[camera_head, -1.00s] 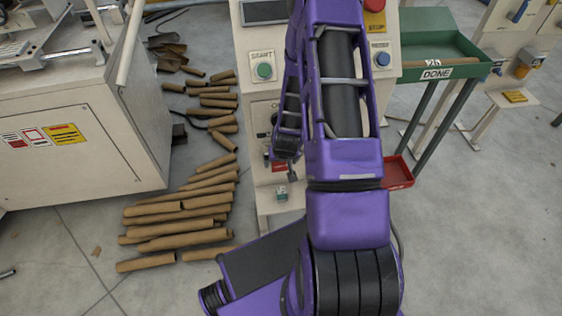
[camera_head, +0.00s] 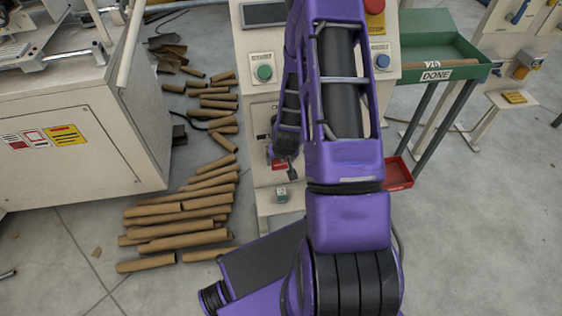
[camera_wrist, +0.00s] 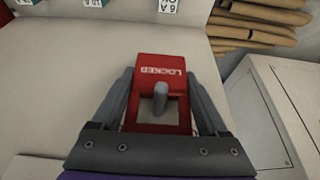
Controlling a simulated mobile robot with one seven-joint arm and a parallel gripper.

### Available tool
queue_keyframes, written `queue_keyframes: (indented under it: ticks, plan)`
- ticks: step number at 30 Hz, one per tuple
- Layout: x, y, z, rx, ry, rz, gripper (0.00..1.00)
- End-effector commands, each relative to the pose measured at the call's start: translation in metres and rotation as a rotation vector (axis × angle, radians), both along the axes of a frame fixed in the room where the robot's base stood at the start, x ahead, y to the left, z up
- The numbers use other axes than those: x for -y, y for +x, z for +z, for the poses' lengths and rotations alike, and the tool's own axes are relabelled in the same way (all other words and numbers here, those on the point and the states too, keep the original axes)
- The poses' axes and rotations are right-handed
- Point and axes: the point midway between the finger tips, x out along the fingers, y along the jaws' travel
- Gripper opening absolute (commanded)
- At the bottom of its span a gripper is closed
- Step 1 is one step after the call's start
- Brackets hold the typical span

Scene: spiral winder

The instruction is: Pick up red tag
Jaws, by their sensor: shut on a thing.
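The red tag (camera_wrist: 158,68) is marked "LOCKED" and sits between the two grey fingers of my gripper (camera_wrist: 160,79) in the wrist view. The fingers are shut on its sides. A rounded grey peg or bar (camera_wrist: 160,98) stands out in front of the tag's lower part. In the head view the red tag (camera_head: 279,165) shows small on the front of the cream control cabinet (camera_head: 268,100), beside my gripper (camera_head: 291,172). My arm hides part of the cabinet. I cannot tell whether the tag is still attached to the panel.
A green start button (camera_head: 264,73) and a red stop button (camera_head: 375,5) are on the cabinet. Brown tubes (camera_head: 180,222) lie piled on the floor at left. A red tray (camera_head: 398,173) and a green "DONE" table (camera_head: 430,50) stand at right.

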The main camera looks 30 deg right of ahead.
Motion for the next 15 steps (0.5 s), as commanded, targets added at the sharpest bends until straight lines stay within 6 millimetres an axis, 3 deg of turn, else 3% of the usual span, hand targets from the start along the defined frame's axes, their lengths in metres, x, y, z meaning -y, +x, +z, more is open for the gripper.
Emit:
queue_keyframes:
  ticks: [8,15]
  plan:
    - [-0.016,-0.056,-0.002,-0.009,0.002,0.000,0.21]
    - [-0.037,-0.128,0.004,-0.011,0.005,0.001,0.21]
